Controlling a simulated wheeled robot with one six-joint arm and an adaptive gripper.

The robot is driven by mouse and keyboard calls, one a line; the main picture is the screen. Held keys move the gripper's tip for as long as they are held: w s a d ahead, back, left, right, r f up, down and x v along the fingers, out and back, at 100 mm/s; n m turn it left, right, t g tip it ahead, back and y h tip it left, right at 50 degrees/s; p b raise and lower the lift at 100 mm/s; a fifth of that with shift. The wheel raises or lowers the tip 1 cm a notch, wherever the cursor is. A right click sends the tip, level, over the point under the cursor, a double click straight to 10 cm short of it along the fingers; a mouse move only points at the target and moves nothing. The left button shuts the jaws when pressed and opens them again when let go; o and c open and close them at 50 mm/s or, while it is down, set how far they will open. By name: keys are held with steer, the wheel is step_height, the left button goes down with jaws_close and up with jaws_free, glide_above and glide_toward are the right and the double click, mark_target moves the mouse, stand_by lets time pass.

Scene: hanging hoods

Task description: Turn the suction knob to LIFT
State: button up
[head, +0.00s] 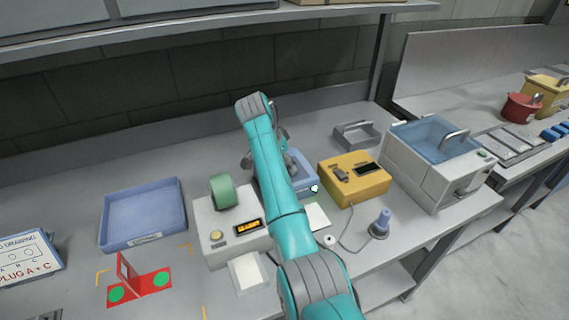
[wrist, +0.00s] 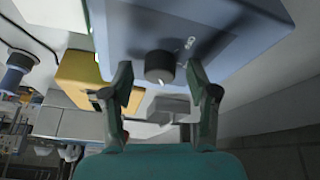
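A dark round knob (wrist: 160,66) with a small white mark sits on the face of a blue box (wrist: 225,35) in the wrist view. My gripper (wrist: 158,76) is open, with one finger on each side of the knob and a visible gap to each. I cannot tell how deep the fingertips reach along the knob. In the head view the blue box (head: 304,187) is partly hidden behind my teal arm, and so is most of my gripper.
A yellow box (head: 355,178) stands right of the blue box, with a cable running near a blue-handled tool (head: 382,221) in a stand. A blue tray (head: 143,214) lies farther left. A clear-lidded bath (head: 436,155) stands right.

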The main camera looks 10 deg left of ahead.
steer(key=v, duration=1.2)
